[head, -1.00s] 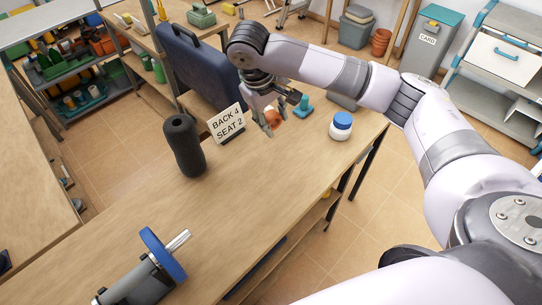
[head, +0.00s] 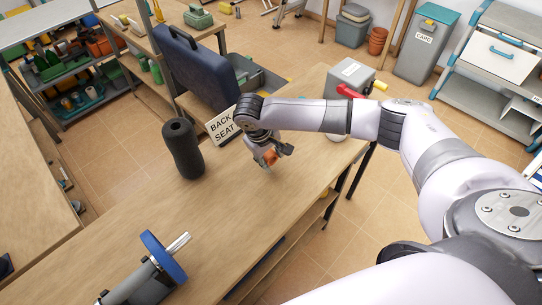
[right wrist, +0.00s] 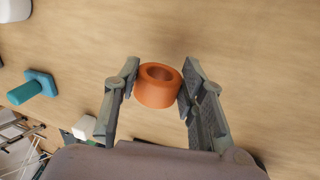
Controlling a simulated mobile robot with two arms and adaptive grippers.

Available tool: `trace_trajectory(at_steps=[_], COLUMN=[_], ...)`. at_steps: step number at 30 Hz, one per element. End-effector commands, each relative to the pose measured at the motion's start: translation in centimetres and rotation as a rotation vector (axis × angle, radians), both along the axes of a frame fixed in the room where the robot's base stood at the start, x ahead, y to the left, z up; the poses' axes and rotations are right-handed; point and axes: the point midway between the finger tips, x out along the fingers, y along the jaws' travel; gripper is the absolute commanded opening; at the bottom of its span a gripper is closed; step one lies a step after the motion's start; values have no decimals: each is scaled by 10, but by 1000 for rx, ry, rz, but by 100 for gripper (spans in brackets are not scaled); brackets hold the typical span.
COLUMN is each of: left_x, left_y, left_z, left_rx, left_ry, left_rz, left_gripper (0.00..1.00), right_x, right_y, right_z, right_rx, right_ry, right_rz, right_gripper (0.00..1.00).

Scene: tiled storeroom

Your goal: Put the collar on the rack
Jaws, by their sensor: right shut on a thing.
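The collar, an orange ring (right wrist: 158,92) with a round hole, is between the fingertips of my right gripper (right wrist: 159,88) in the right wrist view. The right gripper (head: 272,157) is shut on it over the workbench, in front of the sign; its height above the wood is hard to judge. In the head view only a small orange part of the collar (head: 269,157) shows. A metal shelf rack (head: 75,85) with bins stands at the far left; whether it is the task's rack, I cannot tell. My left gripper is not in view.
On the workbench (head: 240,215) stand a black foam cylinder (head: 183,150), a "BACK / SEAT" sign (head: 222,127), and a grey device with a blue disc (head: 162,257) and metal rod. A dark blue case (head: 202,70) is behind. A teal piece (right wrist: 33,87) lies nearby. The front-centre wood is clear.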

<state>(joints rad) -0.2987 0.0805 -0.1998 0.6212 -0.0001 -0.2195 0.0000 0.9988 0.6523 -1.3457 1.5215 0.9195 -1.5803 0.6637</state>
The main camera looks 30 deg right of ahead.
Motion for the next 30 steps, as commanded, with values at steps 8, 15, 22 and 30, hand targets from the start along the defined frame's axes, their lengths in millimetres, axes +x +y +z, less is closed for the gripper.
trace_trajectory(at_steps=[8,15,22,30], left_x=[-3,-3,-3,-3], left_y=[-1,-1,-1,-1], left_z=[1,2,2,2], left_rx=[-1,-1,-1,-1], left_ry=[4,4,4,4], left_rz=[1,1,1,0], left_gripper=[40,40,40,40], right_x=[0,0,0,0], right_y=[0,1,0,0], right_z=[-3,-10,-11,-11], right_rx=[0,2,1,0], right_ry=[0,1,-1,-1], right_rz=[0,1,0,0], right_gripper=[10,10,43,58])
